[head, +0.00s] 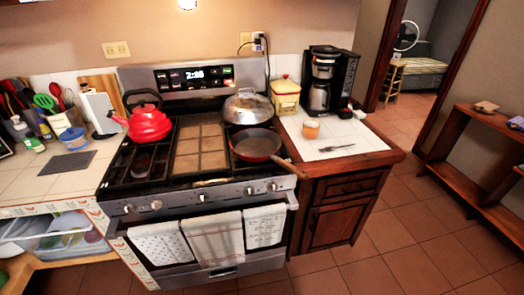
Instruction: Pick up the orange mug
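The orange mug (311,129) stands upright on the white tiled counter (365,139) right of the stove. It is small in the head view, and I cannot make out its handle. A dark frying pan (256,145) with a wooden handle sits to its left on the stove, the handle reaching toward the counter. A fork-like utensil (337,148) lies in front and to the right of the mug. Neither of my grippers shows in the head view.
A coffee maker (330,80) and a yellow canister (286,96) stand behind the mug. A red kettle (148,122) and a lidded pan (248,107) are on the stove (200,190). The tiled floor (385,245) is clear at the right, before a wooden shelf (465,150).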

